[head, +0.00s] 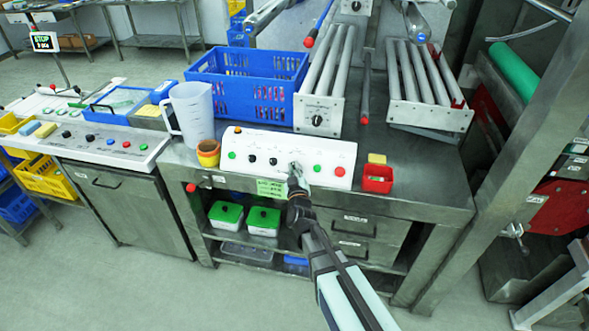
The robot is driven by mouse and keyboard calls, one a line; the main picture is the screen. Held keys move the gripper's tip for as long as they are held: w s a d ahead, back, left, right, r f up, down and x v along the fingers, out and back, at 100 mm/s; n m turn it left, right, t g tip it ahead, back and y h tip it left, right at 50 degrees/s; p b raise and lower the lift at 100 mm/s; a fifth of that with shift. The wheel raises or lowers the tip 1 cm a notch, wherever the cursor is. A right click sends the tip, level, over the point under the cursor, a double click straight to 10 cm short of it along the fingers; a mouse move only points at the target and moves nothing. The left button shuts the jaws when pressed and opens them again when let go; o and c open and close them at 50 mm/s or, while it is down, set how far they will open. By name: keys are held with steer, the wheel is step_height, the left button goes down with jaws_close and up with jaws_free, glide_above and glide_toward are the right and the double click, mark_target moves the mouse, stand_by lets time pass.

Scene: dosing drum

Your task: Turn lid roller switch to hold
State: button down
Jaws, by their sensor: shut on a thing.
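A white control panel (240,141) stands on the steel bench, with a row of black rotary switches and green and red buttons. My gripper (295,171) reaches up to the panel's front face, right of the black switches (273,161). Its fingers are shut on a switch there. The fingers cover that switch, so its pointer and position are hidden. The panel's labels are too small to read, so I cannot tell which switch is the lid roller one.
A green button (317,168) and a red button (339,171) sit close right of my gripper. A red box (377,179), a jug (192,112), a blue crate (229,92) and roller units (318,115) stand on the bench. A green label (271,188) hangs below the panel.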

steer(key=shift+a+m+h+p, duration=0.1)
steer(key=shift+m+h+p, duration=0.2)
steer(key=shift+m+p, duration=0.1)
steer(key=shift+w+a+m+t+h+p, duration=0.1)
steer(key=shift+m+t+h+p, duration=0.2)
steer(key=shift+m+h+p, duration=0.35)
steer(key=m+h+p, duration=0.1)
steer(key=m+h, duration=0.2)
steer(key=m, duration=0.2)
steer(key=shift+a, duration=0.15)
steer(key=m+h, duration=0.3)
steer(key=m, duration=0.2)
steer(key=shift+a+g+h, duration=0.15)
steer(key=shift+g+h, duration=0.2)
steer(key=shift+g, duration=0.05)
steer(key=shift+m+g+h, duration=0.8)
steer(key=shift+m+h, duration=0.4)
steer(key=shift+m, duration=1.05)
steer(key=c, duration=1.2)
jaws_free()
